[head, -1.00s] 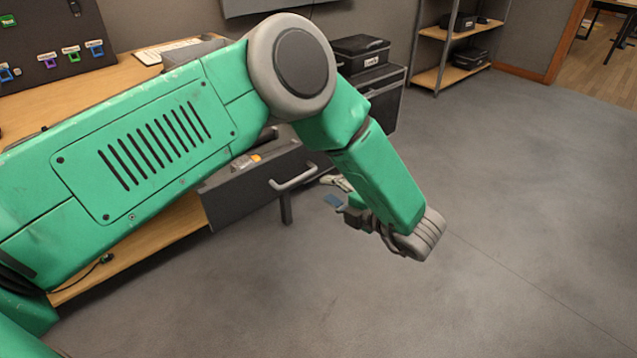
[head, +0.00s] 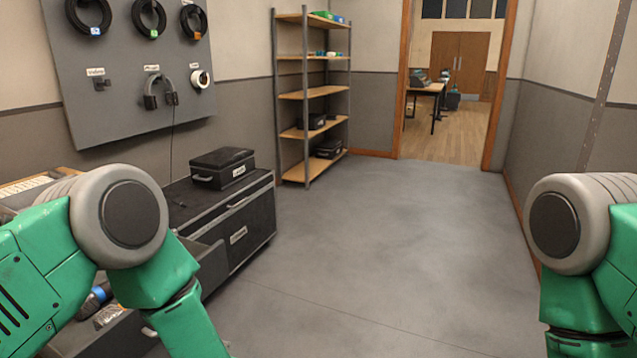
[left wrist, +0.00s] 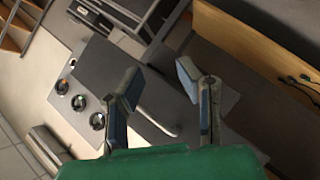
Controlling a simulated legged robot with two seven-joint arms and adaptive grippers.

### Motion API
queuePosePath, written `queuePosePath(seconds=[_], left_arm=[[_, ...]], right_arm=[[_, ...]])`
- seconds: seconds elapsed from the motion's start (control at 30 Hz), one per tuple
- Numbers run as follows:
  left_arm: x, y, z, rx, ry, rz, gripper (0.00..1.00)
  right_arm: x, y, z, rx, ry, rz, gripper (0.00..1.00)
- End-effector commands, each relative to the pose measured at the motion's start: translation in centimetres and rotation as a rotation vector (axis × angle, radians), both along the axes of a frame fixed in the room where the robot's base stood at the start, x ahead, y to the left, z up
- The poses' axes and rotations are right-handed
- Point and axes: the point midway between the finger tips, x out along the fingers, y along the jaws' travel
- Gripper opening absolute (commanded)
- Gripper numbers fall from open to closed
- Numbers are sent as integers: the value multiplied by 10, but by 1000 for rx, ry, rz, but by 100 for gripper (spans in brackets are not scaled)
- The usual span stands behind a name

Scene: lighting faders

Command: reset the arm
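My left arm (head: 165,265) comes in at the lower left of the head view, bent at a grey joint, and its gripper is below the picture. In the left wrist view my left gripper (left wrist: 158,80) is open, its two blue-grey padded fingers apart with nothing held between them. A pale bar handle (left wrist: 155,122) shows beyond the fingers, apart from them as far as I can tell. My right arm (head: 590,280) shows at the right edge of the head view, and its gripper is not in view.
A black case (head: 222,168) stands on a dark chest (head: 240,232) beside my left arm. An open drawer (head: 110,335) with items is partly behind that arm. A shelf rack (head: 313,96) stands behind. The grey floor (head: 390,260) between my arms is clear.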

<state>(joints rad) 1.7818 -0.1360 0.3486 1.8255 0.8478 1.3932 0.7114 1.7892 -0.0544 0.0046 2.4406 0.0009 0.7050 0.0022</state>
Motion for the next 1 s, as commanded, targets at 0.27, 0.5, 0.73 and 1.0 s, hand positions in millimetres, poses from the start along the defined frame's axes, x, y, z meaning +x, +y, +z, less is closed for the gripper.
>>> queuePosePath(seconds=[0.27,0.5,0.73,1.0], left_arm=[[-191,34,-64,262,836,-882,31],[-302,53,-53,275,1141,-1262,31],[-323,56,-49,272,1190,-1339,31],[-322,56,-49,272,1188,-1335,31]], right_arm=[[0,0,26,0,0,0,40],[0,0,33,0,0,0,40],[0,0,33,0,0,0,40],[0,0,33,0,0,0,40]])
